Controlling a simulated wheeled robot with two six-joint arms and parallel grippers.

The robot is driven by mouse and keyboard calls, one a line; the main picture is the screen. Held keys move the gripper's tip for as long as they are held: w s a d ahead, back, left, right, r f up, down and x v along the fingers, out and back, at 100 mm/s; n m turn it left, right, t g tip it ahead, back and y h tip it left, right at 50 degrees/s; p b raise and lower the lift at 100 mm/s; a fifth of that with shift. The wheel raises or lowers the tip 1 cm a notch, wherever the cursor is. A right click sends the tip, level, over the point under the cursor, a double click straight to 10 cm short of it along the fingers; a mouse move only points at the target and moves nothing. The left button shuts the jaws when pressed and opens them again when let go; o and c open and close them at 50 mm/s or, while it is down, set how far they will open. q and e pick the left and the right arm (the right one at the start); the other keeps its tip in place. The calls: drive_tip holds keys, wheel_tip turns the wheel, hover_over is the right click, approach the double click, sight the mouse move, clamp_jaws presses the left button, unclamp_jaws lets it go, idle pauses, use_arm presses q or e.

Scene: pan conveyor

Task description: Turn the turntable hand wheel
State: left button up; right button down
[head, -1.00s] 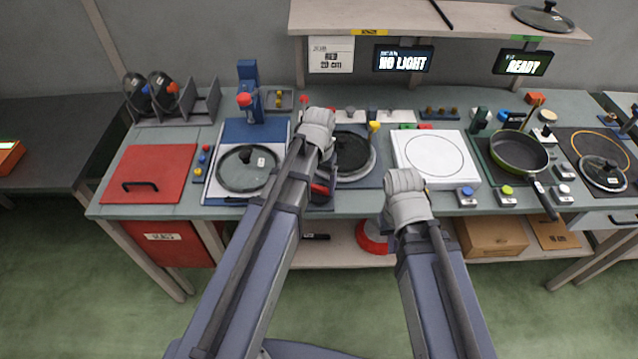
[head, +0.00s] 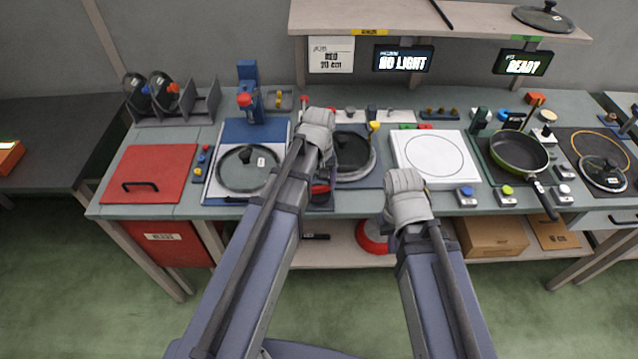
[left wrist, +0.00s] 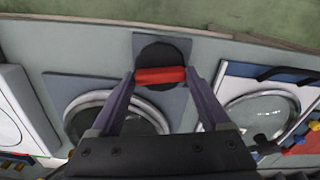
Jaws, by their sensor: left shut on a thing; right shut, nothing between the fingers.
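The turntable hand wheel is a dark round disc (left wrist: 160,56) with a red grip bar (left wrist: 160,76) across it, on a grey-blue plate at the bench's front edge. My left gripper (left wrist: 161,78) is shut on the red bar, one finger at each end. In the head view the red bar (head: 321,188) shows beside my left forearm, which hides part of the wheel. Behind it is a round station with a dark lidded pan (head: 352,152), partly hidden by my left wrist. My right gripper (head: 405,183) is shut and empty before the white plate; its fingertips are mostly hidden.
A white square plate (head: 408,168) lies right of the pan. A glass lid (head: 240,178) on a tray and a red panel (head: 150,174) lie to the left. A green pan (head: 519,151) stands right, its handle over the front edge. Screens read "NO LIGHT" (head: 403,58) and "READY" (head: 523,62).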

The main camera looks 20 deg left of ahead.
sight(319, 187)
idle(0.4)
use_arm(q)
drive_tip(key=o, duration=1.2)
wheel_tip(319, 187, up, 8)
drive_tip(key=p, duration=0.8)
drive_tip(key=shift+f, duration=0.1)
drive_tip(key=s+d+m, duration=0.3)
drive_tip(key=s, duration=0.1)
drive_tip(key=s+d+m, duration=0.3)
drive_tip(key=s+d, duration=0.1)
drive_tip(key=s, duration=0.1)
drive_tip(key=s+d+m+y, duration=0.1)
drive_tip(key=s+d+m, duration=0.2)
drive_tip(key=s, duration=0.2)
drive_tip(key=shift+d, duration=0.2)
